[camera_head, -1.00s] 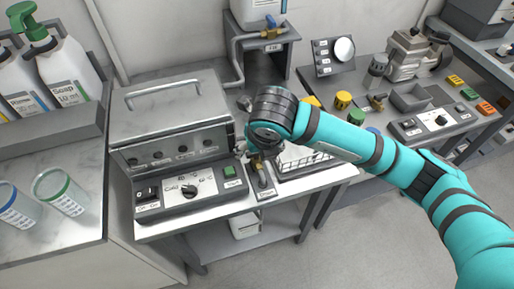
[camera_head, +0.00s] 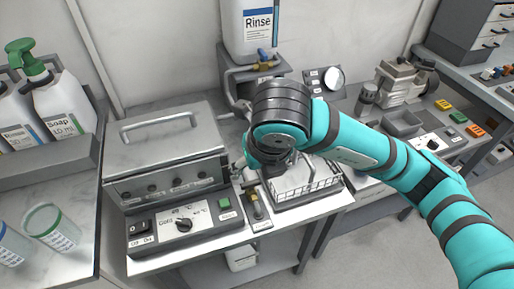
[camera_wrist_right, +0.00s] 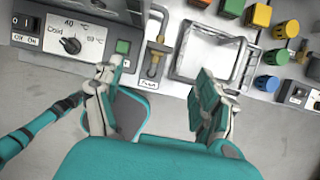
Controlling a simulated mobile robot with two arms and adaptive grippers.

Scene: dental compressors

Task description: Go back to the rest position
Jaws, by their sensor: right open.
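My right arm (camera_head: 385,165) comes in from the right in the head view. The fingertips show in front of the bench edge, below the brass valve (camera_wrist_right: 155,62) and the tray (camera_wrist_right: 208,55). My left gripper does not show.
The metal bath unit (camera_head: 165,160) with a dial and green button stands left of my wrist. The wire basket tray (camera_head: 310,185) lies right of it. A Rinse container (camera_head: 248,30) stands behind. Soap bottles (camera_head: 65,105) and cups (camera_head: 50,228) are at the left. Floor is clear in front.

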